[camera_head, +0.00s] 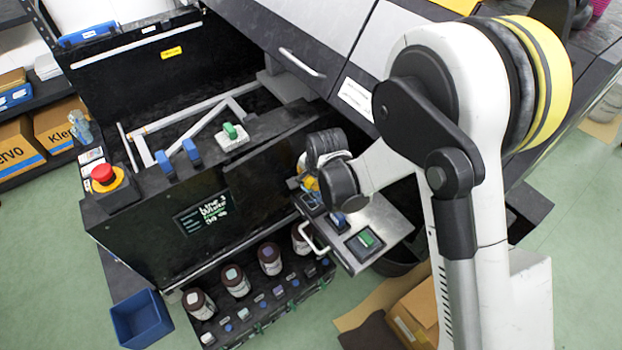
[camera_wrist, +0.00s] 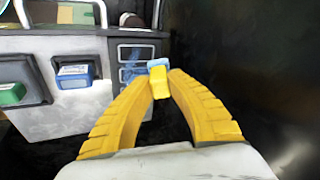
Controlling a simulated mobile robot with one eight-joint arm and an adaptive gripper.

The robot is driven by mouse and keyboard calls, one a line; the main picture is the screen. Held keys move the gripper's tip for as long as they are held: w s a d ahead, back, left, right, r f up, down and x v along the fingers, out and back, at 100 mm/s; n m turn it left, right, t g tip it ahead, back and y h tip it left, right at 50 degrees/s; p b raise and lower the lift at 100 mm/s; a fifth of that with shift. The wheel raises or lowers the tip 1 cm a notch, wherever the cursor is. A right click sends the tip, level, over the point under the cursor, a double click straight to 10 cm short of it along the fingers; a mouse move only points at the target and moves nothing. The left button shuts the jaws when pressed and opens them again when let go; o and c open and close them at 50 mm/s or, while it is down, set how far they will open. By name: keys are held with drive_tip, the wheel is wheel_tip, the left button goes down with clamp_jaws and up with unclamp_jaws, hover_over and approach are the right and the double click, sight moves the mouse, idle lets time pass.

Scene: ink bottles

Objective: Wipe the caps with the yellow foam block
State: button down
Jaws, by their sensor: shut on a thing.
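My gripper (camera_head: 311,185) is over the far end of the steel shelf (camera_head: 390,213) in the head view. In the wrist view its yellow fingers (camera_wrist: 159,85) are shut on a small yellow foam block (camera_wrist: 159,82). A light blue part (camera_wrist: 158,63) shows just beyond the block; I cannot tell if it belongs to it. Several dark ink bottles with caps stand in a black rack at the lower middle of the head view; the caps include a pale one (camera_head: 193,298), a greenish one (camera_head: 231,273) and a purple one (camera_head: 266,250). The farthest bottle is partly hidden by the shelf.
The shelf holds a green block (camera_head: 366,239) and a blue block (camera_head: 338,220) in dark recesses. The black machine (camera_head: 160,225) with an emergency stop (camera_head: 103,174) stands to the left. A blue bin (camera_head: 142,318) and cardboard box (camera_head: 415,310) are on the green floor.

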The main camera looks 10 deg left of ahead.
drive_tip(key=shift+f+b, duration=0.65)
drive_tip(key=shift+f, duration=0.05)
idle(0.4)
